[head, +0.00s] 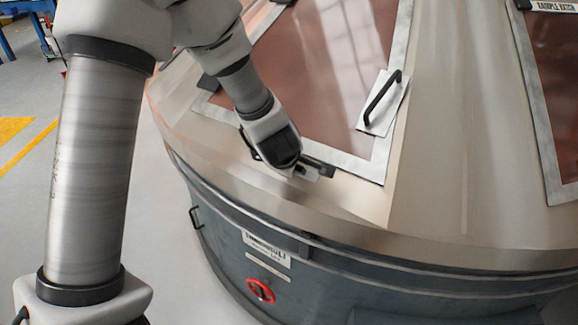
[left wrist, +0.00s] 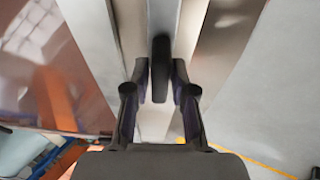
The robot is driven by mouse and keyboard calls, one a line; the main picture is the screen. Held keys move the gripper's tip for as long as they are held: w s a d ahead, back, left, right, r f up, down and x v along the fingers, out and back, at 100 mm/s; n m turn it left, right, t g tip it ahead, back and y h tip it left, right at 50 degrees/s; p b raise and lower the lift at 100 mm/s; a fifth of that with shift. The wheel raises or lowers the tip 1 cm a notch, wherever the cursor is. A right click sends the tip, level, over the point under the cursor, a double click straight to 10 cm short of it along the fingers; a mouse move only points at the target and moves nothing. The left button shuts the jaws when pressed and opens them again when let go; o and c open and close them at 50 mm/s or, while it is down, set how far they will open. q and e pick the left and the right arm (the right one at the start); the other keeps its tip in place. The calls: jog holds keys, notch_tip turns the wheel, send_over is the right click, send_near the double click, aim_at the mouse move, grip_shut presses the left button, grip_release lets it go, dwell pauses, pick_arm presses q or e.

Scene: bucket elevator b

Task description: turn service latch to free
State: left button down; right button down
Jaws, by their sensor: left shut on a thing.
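The service latch (head: 320,169) is a small dark piece on the metal frame at the lower edge of a reddish window panel. My left gripper (head: 302,170) is over it and mostly hides it in the head view. In the left wrist view, a black upright bar, the latch's handle (left wrist: 160,68), stands between the fingertips of my left gripper (left wrist: 160,88). The fingers are shut on it. The latch's exact angle is hard to tell. My right gripper is not in view.
The reddish window panel (head: 335,60) has a black handle (head: 383,98) on its right. A second panel (head: 556,90) is at the far right. Open floor lies at left.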

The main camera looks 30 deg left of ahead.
pick_arm(q)
jog(key=shift+f, duration=0.15)
dwell(0.3)
jog(key=c, duration=1.3)
grip_release()
jog(key=shift+o, duration=0.9)
jog(key=shift+w+d, duration=0.1)
jog(key=shift+d, duration=0.05)
jog(key=v, duration=1.2)
